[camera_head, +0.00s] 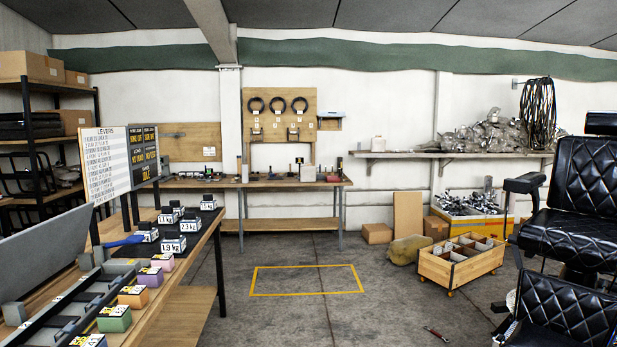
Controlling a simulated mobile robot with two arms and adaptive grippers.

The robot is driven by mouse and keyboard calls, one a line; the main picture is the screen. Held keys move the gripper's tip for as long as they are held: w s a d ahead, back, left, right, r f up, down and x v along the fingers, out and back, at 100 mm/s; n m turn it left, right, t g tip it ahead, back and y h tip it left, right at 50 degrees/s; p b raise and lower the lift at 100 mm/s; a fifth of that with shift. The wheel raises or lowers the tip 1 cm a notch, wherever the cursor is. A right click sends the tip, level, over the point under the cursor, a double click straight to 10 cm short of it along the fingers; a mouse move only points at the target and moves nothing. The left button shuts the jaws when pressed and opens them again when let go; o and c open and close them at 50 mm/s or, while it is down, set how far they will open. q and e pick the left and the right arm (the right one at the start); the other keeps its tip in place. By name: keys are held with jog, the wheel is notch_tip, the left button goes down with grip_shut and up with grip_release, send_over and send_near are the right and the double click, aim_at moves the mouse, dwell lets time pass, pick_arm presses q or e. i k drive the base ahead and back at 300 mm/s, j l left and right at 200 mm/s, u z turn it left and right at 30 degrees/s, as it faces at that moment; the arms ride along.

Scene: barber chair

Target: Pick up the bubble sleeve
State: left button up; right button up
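I cannot pick out the bubble sleeve with certainty. A crumpled, shiny, greyish clear heap (487,134) lies on the wall shelf at the right; it looks like plastic wrapping, but I cannot tell whether the sleeve is in it. A small blue item (122,241) lies on the workbench at the left, too small to name. Neither of my grippers is in view.
The left workbench (205,237) bears labelled weight blocks, coloured blocks and a sign board (104,163). A back bench (290,183) stands against the wall. A wooden crate (459,268) and black barber chair (570,230) stand right. The floor around the yellow rectangle (307,267) is clear.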

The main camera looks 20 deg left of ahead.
aim_at(307, 172)
jog(key=i+j+u, duration=0.2)
jog(key=i, duration=0.15)
jog(key=i+u, duration=0.2)
jog(key=i, duration=0.15)
jog(key=i+u, duration=0.25)
jog(key=i, duration=1.55)
jog(key=i+j, duration=0.1)
jog(key=i, duration=5.3)
jog(key=j, duration=0.1)
